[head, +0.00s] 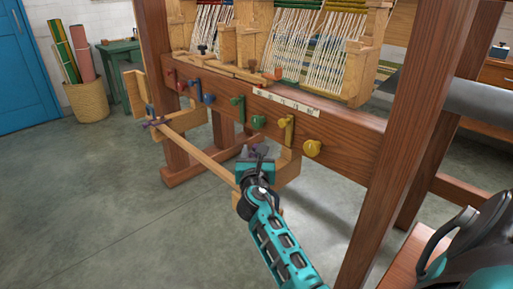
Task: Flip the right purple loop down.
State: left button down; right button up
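A small purple loop (156,122) shows at the far left end of a long wooden bar (203,158) in front of the loom. My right gripper (256,153) is at the bar's near right end, beside a wooden end piece, below the green and yellow knobs. Its teal body and dark fingertips are small and overlap the bar's end, so I cannot tell whether it is open or shut. I cannot make out a right purple loop clearly; the gripper covers that spot. My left gripper is not in view.
The loom's beam (345,146) carries red, blue, green and yellow knobs (312,148). A thick loom post (405,140) stands to the right of my arm. A basket with rolls (87,101) stands at the back left. The floor at left is clear.

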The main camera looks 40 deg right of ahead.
aim_at(256, 145)
jog(key=b+x, duration=0.1)
jog(key=x, duration=0.4)
grip_shut()
dwell(0.4)
